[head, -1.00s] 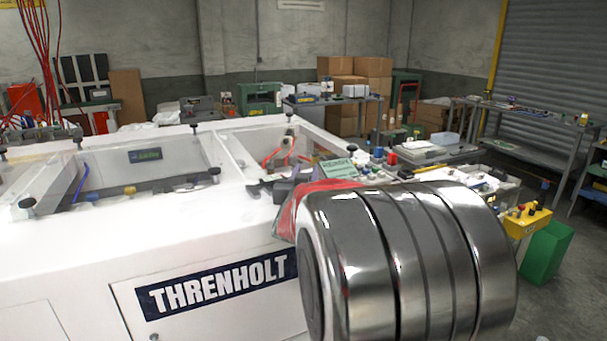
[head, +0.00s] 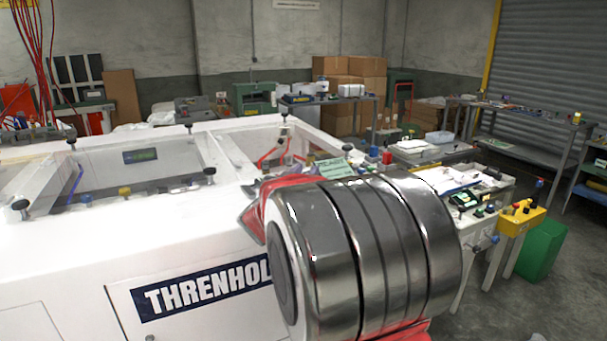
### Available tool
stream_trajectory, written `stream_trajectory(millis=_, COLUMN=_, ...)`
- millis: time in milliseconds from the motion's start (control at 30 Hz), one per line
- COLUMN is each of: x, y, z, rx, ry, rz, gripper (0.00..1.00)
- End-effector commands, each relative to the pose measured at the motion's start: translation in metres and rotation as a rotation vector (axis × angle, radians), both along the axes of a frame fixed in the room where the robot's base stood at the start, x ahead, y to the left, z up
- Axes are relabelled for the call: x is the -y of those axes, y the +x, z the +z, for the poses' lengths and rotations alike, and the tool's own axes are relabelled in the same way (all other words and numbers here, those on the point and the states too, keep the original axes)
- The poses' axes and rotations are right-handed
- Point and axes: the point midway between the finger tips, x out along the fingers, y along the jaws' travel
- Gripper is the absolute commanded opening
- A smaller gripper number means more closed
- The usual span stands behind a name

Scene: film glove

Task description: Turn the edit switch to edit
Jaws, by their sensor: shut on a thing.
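My arm's large metal-ringed link (head: 365,255) with red parts fills the lower middle of the head view. It hides my gripper, so I cannot see the fingers or anything between them. No switch marked edit can be read. A small control panel (head: 467,199) with a lit screen and several knobs stands to the right of my arm. A yellow box (head: 520,221) with red and dark buttons is beside it. A white machine (head: 60,250) marked THRENHOLT is on the left, with black knobs along its rims and a green card (head: 333,168) on it.
A green bin (head: 541,250) stands on the floor under the yellow box. Grey workbenches (head: 520,140) with small items, cardboard boxes (head: 350,80) and a roller shutter (head: 545,70) are behind. Floor at the lower right is clear.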

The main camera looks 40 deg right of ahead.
Motion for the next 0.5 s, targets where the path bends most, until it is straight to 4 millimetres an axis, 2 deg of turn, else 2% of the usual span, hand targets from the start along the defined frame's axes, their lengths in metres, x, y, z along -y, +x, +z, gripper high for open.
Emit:
stream_trajectory(millis=333, x=-0.0021, y=0.0022, z=0.0010, rx=0.001, ry=-0.002, rz=0.004, gripper=0.05)
stream_trajectory(millis=367, x=-0.0021, y=0.0022, z=0.0011, rx=0.001, ry=-0.002, rz=0.004, gripper=0.28)
stream_trajectory(millis=500, x=-0.0016, y=0.0018, z=0.0009, rx=0.001, ry=-0.002, rz=0.003, gripper=0.38)
